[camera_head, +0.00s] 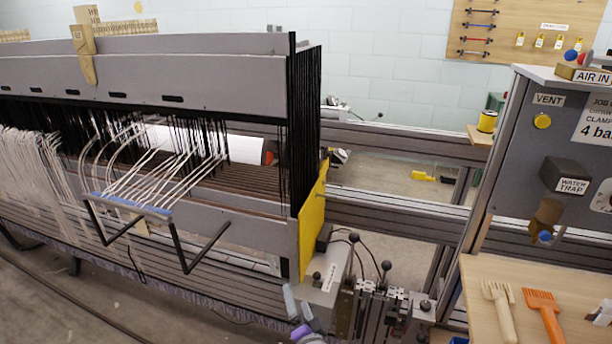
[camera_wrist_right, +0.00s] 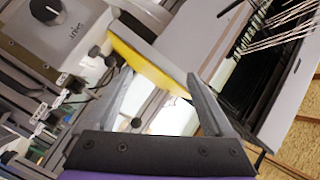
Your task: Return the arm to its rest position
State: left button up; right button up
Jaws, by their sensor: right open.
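My right gripper (camera_head: 297,302) shows at the bottom of the head view, with grey fingers and a purple body. It is open and empty, just in front of the loom's right end near the yellow side plate (camera_head: 313,218). In the right wrist view the two grey fingers of my right gripper (camera_wrist_right: 158,78) stand apart, with the yellow plate (camera_wrist_right: 145,64) seen beyond them. The loom (camera_head: 190,75) fills the left half of the head view. White threads (camera_head: 160,170) run from its black heddles to a blue bar (camera_head: 130,204) on a black frame. My left gripper is not in view.
A grey control box with a knob (camera_head: 330,275) and black-knobbed levers (camera_head: 385,266) stands close right of my right gripper. A wooden bench (camera_head: 585,325) holds a cream comb (camera_head: 499,305) and an orange comb (camera_head: 543,310). A grey panel (camera_head: 520,150) rises behind it.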

jog(key=s+d+f+n+g+h, duration=0.1)
jog(key=s+d+f+n+g, duration=0.2)
jog(key=s+d, duration=0.6)
jog(key=s+d+n+g+h, duration=0.25)
jog(key=s+d+g, duration=0.2)
jog(key=s, duration=0.85)
jog(key=s+d+f+n+g+h, duration=0.1)
jog(key=s+d+f+n+g, duration=0.15)
jog(key=s+d+g, duration=0.55)
pick_arm(q)
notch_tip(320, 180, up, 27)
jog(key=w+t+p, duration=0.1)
jog(key=p, duration=2.2)
jog(key=shift+p, duration=0.3)
pick_arm(e)
notch_tip(320, 180, up, 28)
jog(key=a+t, duration=0.1)
jog(key=t, duration=0.3)
jog(key=shift+s+a+f+n+t, duration=0.15)
jog(key=shift+s+a+n+t, duration=0.1)
jog(key=shift+a+n+t, duration=0.1)
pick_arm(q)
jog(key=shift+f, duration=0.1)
pick_arm(e)
jog(key=shift+s+y, duration=0.1)
jog(key=shift+y, duration=0.15)
